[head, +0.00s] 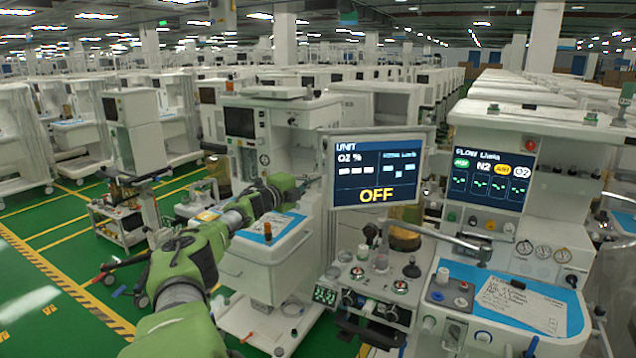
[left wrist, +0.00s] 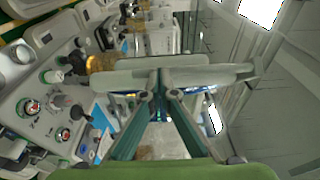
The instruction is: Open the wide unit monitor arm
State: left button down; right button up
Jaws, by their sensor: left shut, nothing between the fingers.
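The wide unit's monitor (head: 374,170) shows "UNIT" and "OFF" and faces me in the head view. Its grey monitor arm (head: 430,234) runs right from below the screen to a joint over the blue worktop. My left gripper (head: 308,183) is at the monitor's left edge, its tips small and partly hidden in the head view. In the left wrist view, the left gripper (left wrist: 161,94) is shut and empty, its fingers pointing at the monitor's pale edge (left wrist: 190,75). I cannot tell whether they touch it. My right gripper is out of view.
A second screen (head: 490,178) with flow readings is fixed on the unit to the right. Knobs and gauges (head: 375,280) sit below the monitor. A white cart with a blue-topped drawer (head: 262,262) stands under my left arm. Green floor (head: 60,240) is open at the left.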

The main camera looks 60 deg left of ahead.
pick_arm(q)
jog(key=shift+w+a, duration=0.15)
jog(key=shift+a, duration=0.3)
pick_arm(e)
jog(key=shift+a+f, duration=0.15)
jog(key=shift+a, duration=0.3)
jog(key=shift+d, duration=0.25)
pick_arm(q)
jog(key=shift+d, duration=0.1)
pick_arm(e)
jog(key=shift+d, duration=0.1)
